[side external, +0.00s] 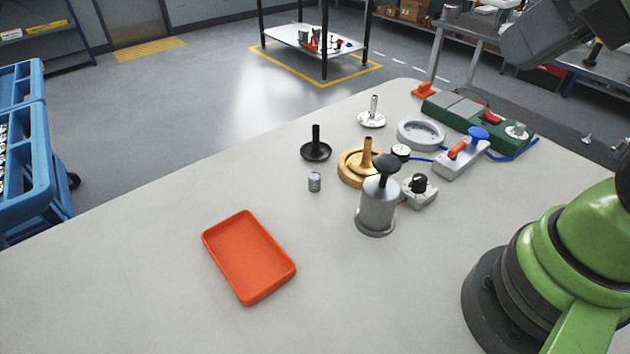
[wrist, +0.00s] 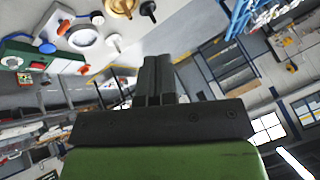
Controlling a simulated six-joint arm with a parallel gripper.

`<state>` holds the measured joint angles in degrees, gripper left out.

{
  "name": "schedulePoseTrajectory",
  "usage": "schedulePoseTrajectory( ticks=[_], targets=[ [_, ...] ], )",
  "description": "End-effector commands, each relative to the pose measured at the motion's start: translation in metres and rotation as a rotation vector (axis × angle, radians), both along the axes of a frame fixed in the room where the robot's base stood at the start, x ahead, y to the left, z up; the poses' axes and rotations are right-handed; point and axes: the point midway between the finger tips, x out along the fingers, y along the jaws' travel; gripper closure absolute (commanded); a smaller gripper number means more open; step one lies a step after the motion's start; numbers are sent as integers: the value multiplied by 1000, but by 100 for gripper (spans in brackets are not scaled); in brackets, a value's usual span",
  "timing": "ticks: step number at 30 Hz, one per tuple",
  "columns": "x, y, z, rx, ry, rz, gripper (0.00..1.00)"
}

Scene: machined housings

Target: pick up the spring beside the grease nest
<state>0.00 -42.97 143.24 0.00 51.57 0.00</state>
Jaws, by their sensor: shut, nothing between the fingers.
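A small grey ribbed cylinder, which looks like the spring (side external: 315,182), stands upright on the table in the side external view. It is left of and apart from a round brass base with an upright stem (side external: 352,178), which may be the grease nest. I do not make out the spring in the wrist view. My gripper (wrist: 158,62) shows in the wrist view with its two dark fingers together and nothing held. It is up in the air, away from the parts, and its fingertips are outside the side external view.
An orange tray (side external: 248,256) lies at the front left of the table. A metal canister with a black knob (side external: 377,208) stands right of the brass base. A black stemmed disc (side external: 316,151), a grey ring (side external: 421,134) and a green fixture (side external: 460,116) stand farther back.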

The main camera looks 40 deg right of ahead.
Motion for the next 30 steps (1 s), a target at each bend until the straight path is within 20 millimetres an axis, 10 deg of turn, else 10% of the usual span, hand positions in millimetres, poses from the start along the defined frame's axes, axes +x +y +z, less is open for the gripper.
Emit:
schedulePoseTrajectory(
  ticks=[8,16,30],
  targets=[
    [0,0,0,0,0,0,100],
    [0,0,0,0,0,0,44],
    [26,1,6,-21,63,25,44]
  ],
)
